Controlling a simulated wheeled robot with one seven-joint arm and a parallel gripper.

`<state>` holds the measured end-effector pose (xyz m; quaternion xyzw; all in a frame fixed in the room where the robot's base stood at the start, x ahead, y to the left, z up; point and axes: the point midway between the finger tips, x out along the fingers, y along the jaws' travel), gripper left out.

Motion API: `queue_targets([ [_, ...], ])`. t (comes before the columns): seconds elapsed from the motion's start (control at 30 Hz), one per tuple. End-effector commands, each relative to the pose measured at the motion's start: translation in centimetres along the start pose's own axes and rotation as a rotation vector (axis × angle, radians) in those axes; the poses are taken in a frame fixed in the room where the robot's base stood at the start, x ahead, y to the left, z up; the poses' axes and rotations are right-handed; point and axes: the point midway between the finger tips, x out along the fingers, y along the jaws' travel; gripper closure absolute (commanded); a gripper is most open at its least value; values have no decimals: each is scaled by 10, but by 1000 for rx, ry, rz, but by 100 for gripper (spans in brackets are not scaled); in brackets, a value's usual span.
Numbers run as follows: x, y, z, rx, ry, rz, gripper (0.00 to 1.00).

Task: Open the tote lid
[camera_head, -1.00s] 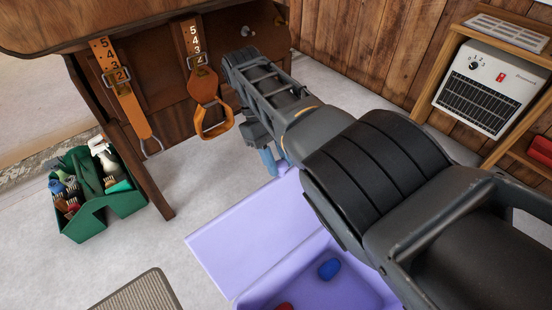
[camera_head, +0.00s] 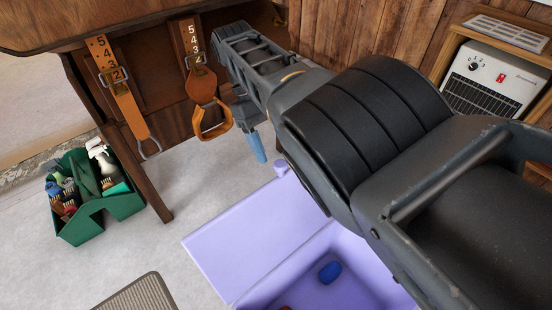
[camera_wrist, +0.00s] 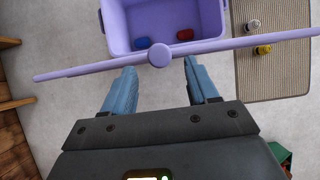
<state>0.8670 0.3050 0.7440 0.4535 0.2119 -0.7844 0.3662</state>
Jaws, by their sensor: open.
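The purple tote (camera_head: 345,250) stands on the floor at the bottom of the head view, partly hidden by my arm. Its lid (camera_head: 240,235) is swung open and extends to the left of the tote opening. The lid's round knob (camera_head: 281,170) shows at its far edge. In the wrist view the lid (camera_wrist: 250,42) is nearly edge-on, with the knob (camera_wrist: 159,55) facing me and the tote (camera_wrist: 112,20) beyond. My gripper (camera_wrist: 160,68) is open and empty, its blue fingers just short of the knob and apart from it. One fingertip shows in the head view (camera_head: 257,148).
A blue item (camera_head: 330,272) and a red item (camera_wrist: 140,43) lie inside the tote. A ribbed mat (camera_head: 140,295) lies in front. A heater (camera_head: 490,80) sits on a shelf at right.

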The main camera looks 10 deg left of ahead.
Motion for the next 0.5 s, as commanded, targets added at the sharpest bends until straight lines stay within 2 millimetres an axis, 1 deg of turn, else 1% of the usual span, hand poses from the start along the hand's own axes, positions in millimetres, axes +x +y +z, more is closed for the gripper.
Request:
queue_targets([
  [0.07,-9,-1,-2,0,1,1,41],
  [0.27,-25,0,-3,-1,1,1,41],
  [0.5,-35,-1,0,-1,-1,0,41],
])
